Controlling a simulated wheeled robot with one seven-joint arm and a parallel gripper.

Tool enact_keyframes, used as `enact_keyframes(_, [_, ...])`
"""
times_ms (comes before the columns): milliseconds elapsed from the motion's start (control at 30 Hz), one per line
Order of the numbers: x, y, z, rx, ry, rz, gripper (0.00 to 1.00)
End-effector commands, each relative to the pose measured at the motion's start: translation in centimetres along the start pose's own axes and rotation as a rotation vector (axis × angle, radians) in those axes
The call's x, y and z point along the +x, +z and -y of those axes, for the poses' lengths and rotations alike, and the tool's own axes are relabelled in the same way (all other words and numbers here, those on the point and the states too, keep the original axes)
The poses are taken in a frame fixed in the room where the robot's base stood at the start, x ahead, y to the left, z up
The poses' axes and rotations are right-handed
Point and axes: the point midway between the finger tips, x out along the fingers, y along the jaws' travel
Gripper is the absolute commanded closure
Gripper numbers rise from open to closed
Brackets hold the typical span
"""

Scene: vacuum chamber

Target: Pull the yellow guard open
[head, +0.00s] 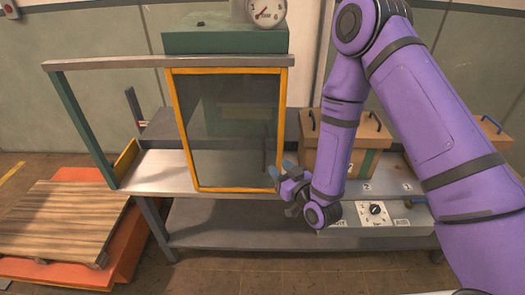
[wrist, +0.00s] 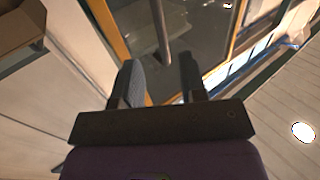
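The yellow guard (head: 228,130) is an upright panel with a yellow frame and a dark see-through pane, standing on the bench under a grey top rail. Its frame also shows in the wrist view (wrist: 108,28). My gripper (head: 276,175) is at the guard's lower right edge. In the wrist view my gripper (wrist: 160,75) has its two fingers apart. A grey bar (wrist: 160,35), seemingly the guard's handle, shows between the fingertips with gaps on both sides. In the head view my gripper hides this spot, and contact cannot be told.
The grey rail (head: 110,62) runs left from the guard to a green post (head: 82,130). A brown box (head: 325,155) stands right of the guard. A control panel with a dial (head: 376,209) is on the bench front. A wooden pallet (head: 60,218) lies at left.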

Motion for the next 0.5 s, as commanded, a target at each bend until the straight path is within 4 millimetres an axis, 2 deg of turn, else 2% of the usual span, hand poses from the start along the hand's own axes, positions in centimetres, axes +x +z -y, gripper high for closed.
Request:
enact_keyframes(300, [5.7, -0.1, 0.0, 0.000, 0.000, -0.002, 0.61])
enact_keyframes(500, [8.3, -0.1, 0.0, 0.000, -0.001, -0.001, 0.61])
